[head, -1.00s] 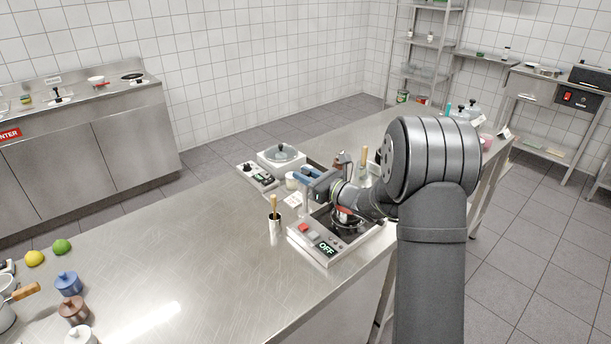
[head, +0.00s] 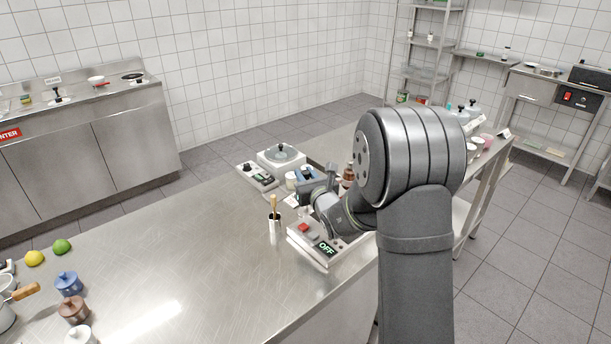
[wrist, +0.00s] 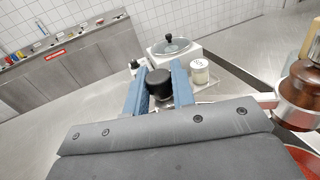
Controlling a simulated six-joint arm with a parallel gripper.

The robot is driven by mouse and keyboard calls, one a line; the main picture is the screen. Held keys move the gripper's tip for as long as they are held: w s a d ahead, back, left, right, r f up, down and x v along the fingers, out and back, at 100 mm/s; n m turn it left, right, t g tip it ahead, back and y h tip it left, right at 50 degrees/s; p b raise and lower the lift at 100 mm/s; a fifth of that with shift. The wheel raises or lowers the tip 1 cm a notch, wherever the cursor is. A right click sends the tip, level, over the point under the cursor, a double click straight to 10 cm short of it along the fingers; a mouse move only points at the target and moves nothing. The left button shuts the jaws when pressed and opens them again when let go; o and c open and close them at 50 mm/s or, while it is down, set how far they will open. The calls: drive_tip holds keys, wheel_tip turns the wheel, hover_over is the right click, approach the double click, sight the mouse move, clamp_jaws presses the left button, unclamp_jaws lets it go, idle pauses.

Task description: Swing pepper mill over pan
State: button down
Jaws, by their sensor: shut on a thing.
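My gripper (head: 308,180) is over the steel counter, near the hob with the OFF display. In the wrist view its two blue fingers (wrist: 160,88) are closed on the pepper mill, of which I see the round black top (wrist: 158,80). The rest of the mill is hidden below the fingers and the grey gripper body. The pan is hidden behind my arm in the head view. A red rounded edge (wrist: 307,160) shows at the wrist view's lower right; I cannot tell what it belongs to.
The hob (head: 315,248) reads OFF. A lidded pan on a white cooker (head: 281,157) stands behind, with a white jar (wrist: 200,72) close by. A utensil pot (head: 274,228) stands left of the hob. A brown turned-wood thing (wrist: 304,92) is at right. The counter's middle left is clear.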

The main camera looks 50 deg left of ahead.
idle(0.4)
drive_tip(key=c, duration=1.3)
unclamp_jaws()
drive_tip(key=shift+o, duration=0.2)
drive_tip(key=v, duration=1.7)
drive_tip(key=shift+s+d, duration=0.15)
drive_tip(key=shift+d, duration=0.05)
